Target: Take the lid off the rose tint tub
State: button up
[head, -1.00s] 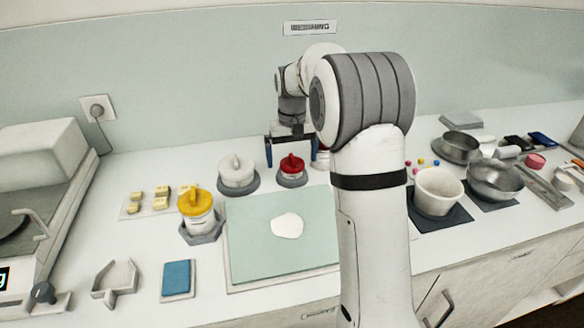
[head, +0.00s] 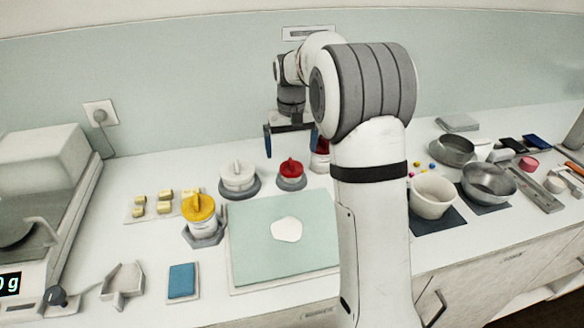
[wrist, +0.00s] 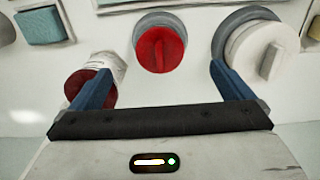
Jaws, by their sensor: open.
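A tub with a red lid and raised grip bar (head: 291,168), which I take for the rose tint tub, stands on a dark round base behind the green mat. Its label cannot be read. In the wrist view its red lid (wrist: 160,50) is at top centre, beyond the fingertips. The lid is on. My gripper (head: 292,150) is open and empty, above and behind the tub. In the wrist view the blue fingers of my gripper (wrist: 159,66) are spread wide, apart from the lid.
A white-lidded tub (head: 238,178) stands left of the red one, and a yellow-lidded tub (head: 200,214) front left. A jar with a dark red end (wrist: 92,82) is close to one finger. The green mat (head: 260,250) holds only a white patch.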

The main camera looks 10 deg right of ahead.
jog(key=shift+r+p, duration=0.3)
jog(key=shift+r, duration=0.35)
